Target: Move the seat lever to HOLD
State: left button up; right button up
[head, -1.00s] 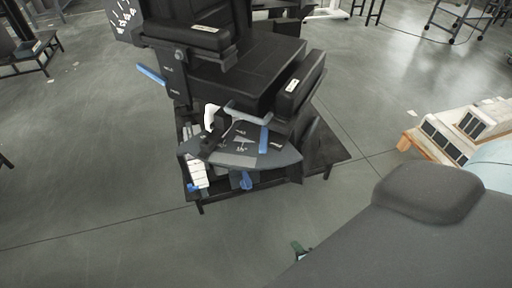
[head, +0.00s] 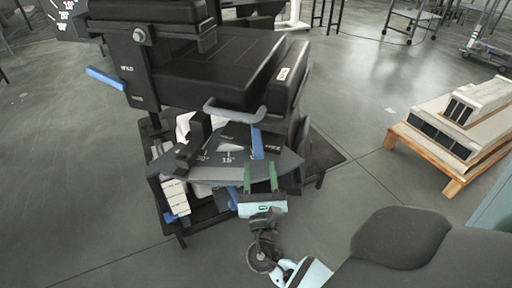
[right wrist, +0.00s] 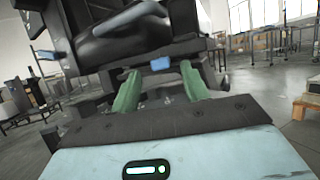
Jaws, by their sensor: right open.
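A black seat (head: 215,70) on a dark stand fills the upper middle of the head view. A blue lever (head: 105,78) sticks out left from its side plate (head: 140,70), which bears small white labels, too blurred to read surely. Another blue lever (head: 257,143) stands on a grey fan-shaped plate (head: 205,165) marked with angles; I cannot tell which is the seat lever. My right gripper (head: 260,178) is open with green fingers, at the front of the plate and apart from the upper levers. In the right wrist view a blue piece (right wrist: 160,63) shows beyond its open fingers (right wrist: 161,88). My left gripper is out of view.
A grey bar handle (head: 236,112) crosses above the plate. A low black platform (head: 325,155) lies under the seat. White boxes on a wooden pallet (head: 440,165) stand at the right. Grey floor is open at left and between seat and pallet.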

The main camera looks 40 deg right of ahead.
aim_at(258, 147)
jog(key=shift+x, duration=3.9)
grip_shut()
